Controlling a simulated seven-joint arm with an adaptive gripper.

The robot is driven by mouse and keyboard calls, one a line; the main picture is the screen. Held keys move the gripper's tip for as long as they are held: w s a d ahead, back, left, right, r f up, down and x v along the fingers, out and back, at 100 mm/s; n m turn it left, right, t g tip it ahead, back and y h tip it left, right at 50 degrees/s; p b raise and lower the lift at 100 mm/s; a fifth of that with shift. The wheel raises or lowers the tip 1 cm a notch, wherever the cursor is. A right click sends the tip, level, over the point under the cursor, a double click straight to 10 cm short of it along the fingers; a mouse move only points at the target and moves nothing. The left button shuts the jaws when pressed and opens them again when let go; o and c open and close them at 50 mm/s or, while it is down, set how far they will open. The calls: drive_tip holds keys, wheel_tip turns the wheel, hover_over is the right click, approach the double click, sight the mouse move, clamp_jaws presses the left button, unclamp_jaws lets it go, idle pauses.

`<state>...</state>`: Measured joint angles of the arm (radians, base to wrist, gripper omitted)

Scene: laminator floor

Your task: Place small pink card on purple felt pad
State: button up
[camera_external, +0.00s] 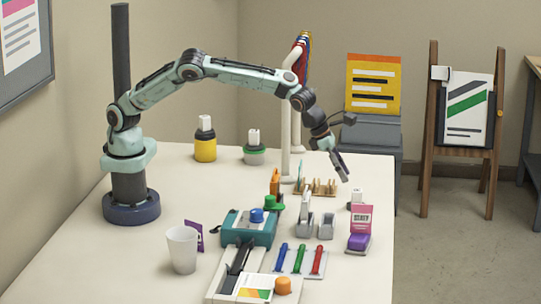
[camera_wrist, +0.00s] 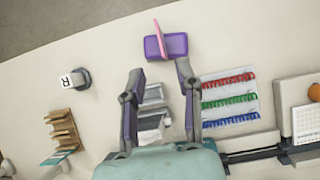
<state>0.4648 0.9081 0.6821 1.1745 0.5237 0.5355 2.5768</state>
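The small pink card (camera_external: 361,218) stands upright at the right edge of the table. In the wrist view the pink card (camera_wrist: 159,38) is seen nearly edge-on, slightly tilted, over the purple pad. The purple felt pad (camera_external: 358,242) is under the card's lower edge, on a grey base. In the wrist view the purple pad (camera_wrist: 176,44) shows on both sides of the card. My gripper (camera_external: 343,178) hangs above the table, behind and above the card, and holds nothing. In the wrist view my gripper (camera_wrist: 160,75) has its fingers spread, with pad and card just beyond the tips.
Two grey tape-like dispensers (camera_external: 326,226) stand left of the card. Red, green and blue coils (camera_wrist: 229,101) lie nearby. A wooden rack (camera_external: 316,187), teal machine (camera_external: 233,232) and white cup (camera_external: 182,249) occupy the table. The table's right edge is close to the pad.

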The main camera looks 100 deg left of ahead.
drive_tip(key=s+a+r+n+g, duration=0.1)
drive_tip(key=s+a+r+n, duration=0.3)
drive_tip(key=s+n, duration=0.5)
drive_tip(key=s+a+r+n+g, duration=0.2)
drive_tip(key=s+a+r+n, duration=0.25)
drive_tip(key=s+n, duration=0.5)
drive_tip(key=s+a+f+n+g, duration=0.1)
drive_tip(key=s+f+n+g, duration=0.1)
drive_tip(key=s+n, duration=1.6)
drive_tip(key=s+g, duration=0.1)
drive_tip(key=s, duration=0.7)
drive_tip(key=shift+s+n+y, duration=0.35)
drive_tip(key=shift+y, duration=0.05)
